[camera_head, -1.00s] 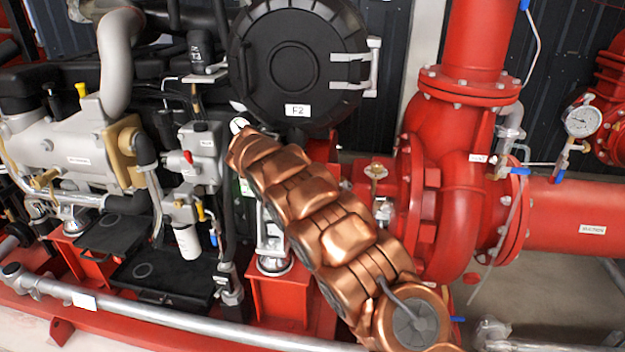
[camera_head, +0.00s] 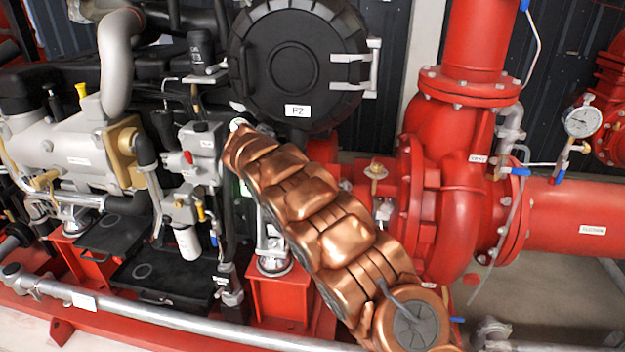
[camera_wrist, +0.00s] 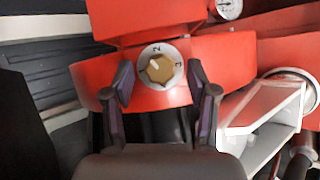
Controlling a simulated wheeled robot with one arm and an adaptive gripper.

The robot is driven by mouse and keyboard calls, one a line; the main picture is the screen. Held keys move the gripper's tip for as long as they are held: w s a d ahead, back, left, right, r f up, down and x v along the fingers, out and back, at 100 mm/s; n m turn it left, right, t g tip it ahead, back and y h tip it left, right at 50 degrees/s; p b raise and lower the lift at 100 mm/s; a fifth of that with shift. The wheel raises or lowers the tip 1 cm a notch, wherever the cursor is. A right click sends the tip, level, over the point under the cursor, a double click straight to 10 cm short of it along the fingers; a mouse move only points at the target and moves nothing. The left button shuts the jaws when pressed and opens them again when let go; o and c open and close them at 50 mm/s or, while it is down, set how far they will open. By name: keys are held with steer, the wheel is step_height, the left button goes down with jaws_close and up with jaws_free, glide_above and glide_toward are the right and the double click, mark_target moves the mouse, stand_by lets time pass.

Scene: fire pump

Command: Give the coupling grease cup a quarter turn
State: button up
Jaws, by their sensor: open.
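In the wrist view, a brass knob (camera_wrist: 159,69) sits on a pale round dial with the numbers 2 and 3, on a red curved housing (camera_wrist: 230,62). I take this knob to be the grease cup; a pale mark on it points to the upper left. My gripper (camera_wrist: 159,76) is open, with one dark finger on each side of the knob in the picture. I see no clear contact, and the depth gap cannot be told. In the head view my copper arm covers the area behind it, and neither gripper nor knob can be made out.
In the wrist view, a white bracket (camera_wrist: 262,120) stands close to the right finger, and a gauge (camera_wrist: 229,8) is at the top. In the head view, the red pump (camera_head: 450,190) stands right of my arm, the engine (camera_head: 70,150) left, and a black round cover (camera_head: 290,65) above.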

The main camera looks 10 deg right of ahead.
steer(key=s+a+r, duration=0.2)
steer(key=s+a, duration=0.5)
steer(key=a, duration=0.6)
steer(key=shift+s+r, duration=0.2)
steer(key=shift+s, duration=0.05)
steer(key=shift+d, duration=0.1)
